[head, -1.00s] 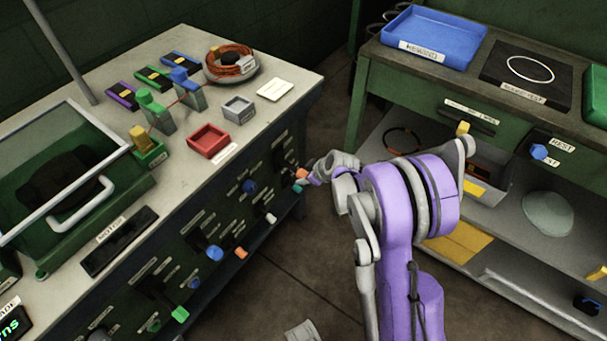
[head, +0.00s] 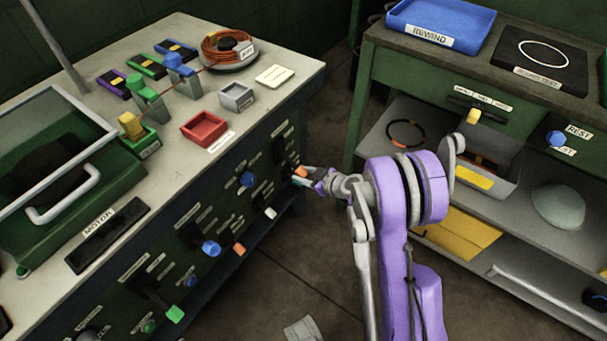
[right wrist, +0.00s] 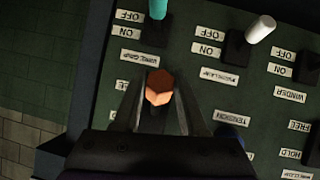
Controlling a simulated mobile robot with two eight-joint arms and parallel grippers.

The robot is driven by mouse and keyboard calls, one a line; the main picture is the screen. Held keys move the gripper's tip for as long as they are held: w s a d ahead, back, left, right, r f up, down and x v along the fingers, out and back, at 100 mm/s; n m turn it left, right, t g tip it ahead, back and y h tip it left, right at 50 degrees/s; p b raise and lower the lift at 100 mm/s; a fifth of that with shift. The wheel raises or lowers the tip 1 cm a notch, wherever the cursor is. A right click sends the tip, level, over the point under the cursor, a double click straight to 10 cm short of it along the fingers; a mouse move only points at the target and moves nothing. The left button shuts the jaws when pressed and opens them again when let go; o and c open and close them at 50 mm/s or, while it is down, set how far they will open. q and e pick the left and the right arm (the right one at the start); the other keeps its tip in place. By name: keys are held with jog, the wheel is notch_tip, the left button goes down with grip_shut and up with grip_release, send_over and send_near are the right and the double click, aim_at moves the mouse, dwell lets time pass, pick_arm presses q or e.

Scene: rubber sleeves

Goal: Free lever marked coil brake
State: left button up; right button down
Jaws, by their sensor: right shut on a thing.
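A panel of levers and knobs (head: 225,215) covers the bench front. My right gripper (right wrist: 158,100) is shut on an orange lever knob (right wrist: 160,87), which sits between its fingertips. In the head view the orange knob (head: 300,171) is at the panel's far right end, with my right gripper (head: 310,178) at it. In the right wrist view the labels are upside down. FREE (right wrist: 299,125) and HOLD (right wrist: 291,153) plates lie right of the gripper. I cannot read a coil brake label. My left gripper is out of view.
A teal lever (right wrist: 157,10) and a white lever (right wrist: 260,29) stand close to the gripper. A blue knob (head: 211,249), an orange lever (head: 239,250) and a green lever (head: 175,314) stick out further along the panel. Floor (head: 300,270) lies open between the benches.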

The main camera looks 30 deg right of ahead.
jog(key=shift+c, duration=2.3)
grip_release()
jog(key=shift+w+f, duration=0.1)
jog(key=p+v, duration=0.2)
jog(key=v, duration=0.9)
jog(key=shift+a, duration=0.1)
